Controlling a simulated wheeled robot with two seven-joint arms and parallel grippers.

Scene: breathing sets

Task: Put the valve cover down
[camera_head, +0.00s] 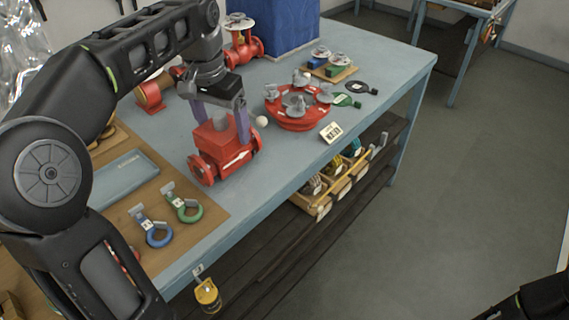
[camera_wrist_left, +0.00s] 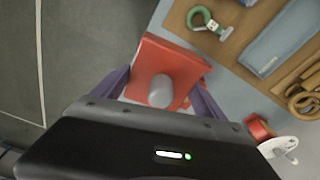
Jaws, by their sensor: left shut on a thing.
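The red valve cover (camera_head: 213,131) is a squarish block between the two purple fingers of my left gripper (camera_head: 220,118). The gripper points down and is shut on it. In the left wrist view, the cover (camera_wrist_left: 172,58) is a red square with a rounded grey knob between the fingers. The red valve body (camera_head: 222,160) with round end flanges is directly beneath the cover, near the table's front edge. I cannot tell whether cover and body touch. My right gripper is out of view.
The blue-grey table (camera_head: 374,93) also holds a red round stand (camera_head: 299,122) with grey parts, right of the valve. A white ball (camera_head: 262,121) and small label card (camera_head: 331,132) lie nearby. A brown mat (camera_head: 204,222) with ring-shaped tools is on the left.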

